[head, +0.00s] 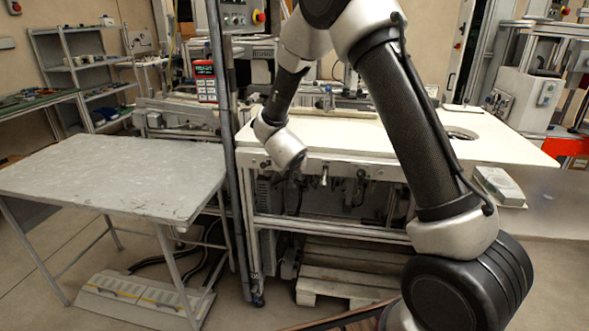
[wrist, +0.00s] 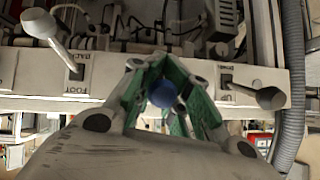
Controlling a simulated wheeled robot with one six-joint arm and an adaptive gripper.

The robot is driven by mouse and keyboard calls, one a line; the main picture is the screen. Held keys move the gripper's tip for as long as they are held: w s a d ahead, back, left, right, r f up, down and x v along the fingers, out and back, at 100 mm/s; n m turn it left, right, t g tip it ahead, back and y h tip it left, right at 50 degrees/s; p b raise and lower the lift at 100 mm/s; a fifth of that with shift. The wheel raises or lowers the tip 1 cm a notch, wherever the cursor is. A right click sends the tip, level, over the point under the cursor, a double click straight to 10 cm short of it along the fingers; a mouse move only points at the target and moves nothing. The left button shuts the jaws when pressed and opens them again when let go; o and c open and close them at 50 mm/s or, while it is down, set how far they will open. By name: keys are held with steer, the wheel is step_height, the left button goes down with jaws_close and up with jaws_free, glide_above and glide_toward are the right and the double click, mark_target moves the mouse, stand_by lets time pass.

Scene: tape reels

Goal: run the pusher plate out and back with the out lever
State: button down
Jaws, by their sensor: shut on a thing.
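In the wrist view my gripper (wrist: 168,76) has its green-lined fingers closed around a blue ball knob (wrist: 162,94). The knob is on the front rail of the machine; its shaft and label are hidden by the fingers. A grey-knobbed lever (wrist: 40,24) with a lettered plate is to the left, and another (wrist: 270,98) is to the right; both stand apart from my fingers. In the head view my gripper is at the machine's front edge below my wrist, small and dark, and the blue knob cannot be made out. I cannot identify the pusher plate in either view.
In the head view the white machine top (head: 350,142) lies behind my arm. A grey table (head: 110,175) stands at left, beside an upright post (head: 228,150). A pale box (head: 499,185) sits at right. Another lever (head: 324,175) hangs on the rail beside my gripper.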

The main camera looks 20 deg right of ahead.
steer(key=shift+s+a+f, duration=0.1)
steer(key=shift+s, duration=0.05)
steer(key=c, duration=1.6)
jaws_free()
steer(key=shift+o, duration=0.2)
steer(key=shift+r, duration=0.2)
steer(key=v, duration=1.2)
